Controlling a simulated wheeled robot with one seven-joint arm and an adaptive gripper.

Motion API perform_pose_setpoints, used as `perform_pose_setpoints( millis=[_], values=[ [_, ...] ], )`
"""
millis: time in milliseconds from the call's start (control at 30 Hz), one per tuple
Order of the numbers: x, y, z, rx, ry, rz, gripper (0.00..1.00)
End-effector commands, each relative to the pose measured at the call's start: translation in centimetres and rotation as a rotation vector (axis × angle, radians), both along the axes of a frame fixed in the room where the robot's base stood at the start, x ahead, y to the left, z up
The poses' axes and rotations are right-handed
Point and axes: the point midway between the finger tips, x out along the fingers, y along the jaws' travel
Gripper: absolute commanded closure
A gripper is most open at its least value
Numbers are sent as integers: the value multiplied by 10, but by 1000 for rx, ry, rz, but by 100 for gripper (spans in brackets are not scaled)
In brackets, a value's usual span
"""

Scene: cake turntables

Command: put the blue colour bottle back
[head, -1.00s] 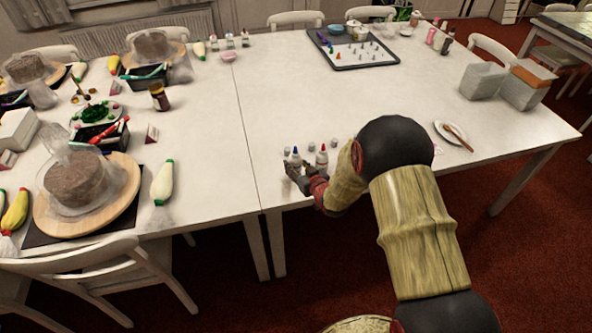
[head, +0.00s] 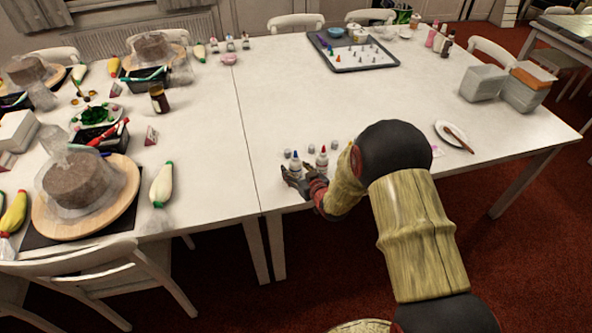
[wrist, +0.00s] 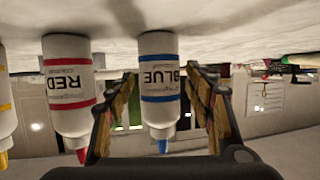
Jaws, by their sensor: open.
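The blue colour bottle (head: 294,165) is white with a blue tip and stands upright on the white table (head: 350,190) near its front edge. In the wrist view, which is upside down, the blue colour bottle (wrist: 159,98) shows its BLUE label between my fingers. My gripper (head: 297,179) is open around it, low over the table; in the wrist view my gripper (wrist: 163,82) has a visible gap beside the bottle on the right. The left finger is close to the bottle, and contact there is unclear. The bottle's far side is hidden.
A red colour bottle (head: 322,160) stands just right of the blue one; it also shows in the wrist view (wrist: 69,90). A yellow-marked bottle (wrist: 5,115) is at that view's left edge. Several small grey items (head: 311,148) stand behind. The table's middle is clear.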

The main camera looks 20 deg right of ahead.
Motion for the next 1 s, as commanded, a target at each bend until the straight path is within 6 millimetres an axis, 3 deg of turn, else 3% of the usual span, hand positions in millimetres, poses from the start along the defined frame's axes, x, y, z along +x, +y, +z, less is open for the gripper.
perform_pose_setpoints(
  millis=[167, 700, 900, 1000],
  values=[
    [0, 0, 5, 0, 0, 0, 47],
    [-91, -18, 40, 0, 0, -2, 47],
    [-107, -21, 46, -1, 1, -1, 47],
    [-107, -24, 55, -14, 10, -7, 47]
  ],
)
